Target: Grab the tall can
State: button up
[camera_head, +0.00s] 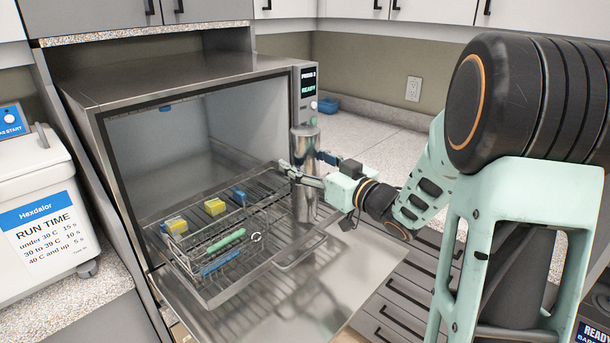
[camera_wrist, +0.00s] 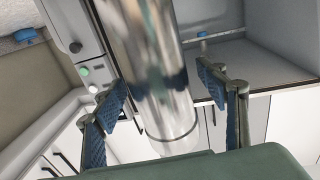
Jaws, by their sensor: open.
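The tall can (camera_head: 304,147) is a shiny metal cylinder standing upright at the right front of the open autoclave. My gripper (camera_head: 306,163) has come in from the right at its upper part, with one finger crossing in front of it. The gripper hides part of the can, and I cannot tell exactly what its base rests on. In the wrist view the can (camera_wrist: 150,65) runs between the two blue-padded fingers of my open gripper (camera_wrist: 163,86). The left finger overlaps the can's edge, and a gap shows at the right finger.
A wire rack (camera_head: 262,205) with a basket of yellow, blue and green items lies left of the can. The autoclave's lowered door (camera_head: 325,290) extends below. The control panel (camera_head: 308,85) is just behind the can. A white Hexdalor unit (camera_head: 40,200) stands far left. The right counter (camera_head: 375,140) is mostly clear.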

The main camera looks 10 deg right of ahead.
jog(key=shift+c, duration=0.4)
jog(key=c, duration=1.3)
jog(key=shift+r, duration=0.1)
jog(key=shift+c, duration=0.7)
